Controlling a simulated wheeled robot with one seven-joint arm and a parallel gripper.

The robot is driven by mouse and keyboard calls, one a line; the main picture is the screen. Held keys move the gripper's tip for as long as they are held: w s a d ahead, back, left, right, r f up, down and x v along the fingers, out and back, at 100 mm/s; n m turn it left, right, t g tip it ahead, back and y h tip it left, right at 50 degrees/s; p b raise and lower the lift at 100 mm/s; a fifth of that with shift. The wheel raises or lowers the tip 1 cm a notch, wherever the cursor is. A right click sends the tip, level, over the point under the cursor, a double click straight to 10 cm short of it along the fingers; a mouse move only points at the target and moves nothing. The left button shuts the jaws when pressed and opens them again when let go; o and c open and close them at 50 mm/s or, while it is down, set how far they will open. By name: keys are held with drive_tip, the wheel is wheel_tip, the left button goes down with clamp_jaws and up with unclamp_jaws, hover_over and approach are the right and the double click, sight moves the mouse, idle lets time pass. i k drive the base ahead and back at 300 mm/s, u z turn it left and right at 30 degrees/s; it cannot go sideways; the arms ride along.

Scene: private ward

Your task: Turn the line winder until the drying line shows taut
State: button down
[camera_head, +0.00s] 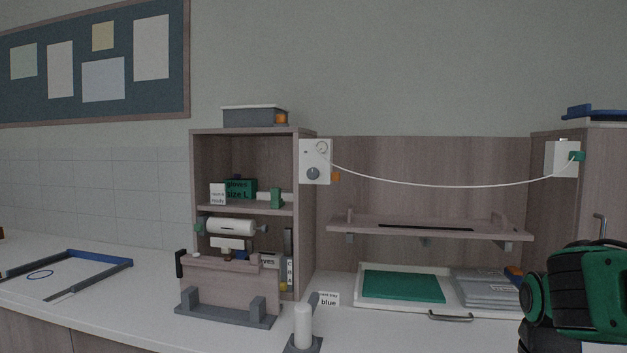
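A white drying line (445,186) hangs in a clear sag between two white boxes. The left box (307,150) is on the side of the shelf unit and has a small round dial (321,147) and a dark grey round knob (313,173), which looks like the winder. The dial's reading is too small to make out. An orange part (336,176) shows beside the box. The right box (557,158) carries a green fitting (577,156) at the line's other end. My green and black arm shows at the lower right; my gripper is out of view.
A wooden shelf (420,226) sits below the line. Under it, a white tray (400,308) holds a green sheet and grey packs. A white cylinder (304,325) and a wooden stand (222,290) occupy the counter below the knob. The space before the line looks clear.

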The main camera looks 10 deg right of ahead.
sight(312, 174)
drive_tip(key=u, duration=0.05)
drive_tip(key=k, duration=0.5)
drive_tip(key=u, duration=0.95)
drive_tip(key=i, duration=1.05)
drive_tip(key=z, duration=1.3)
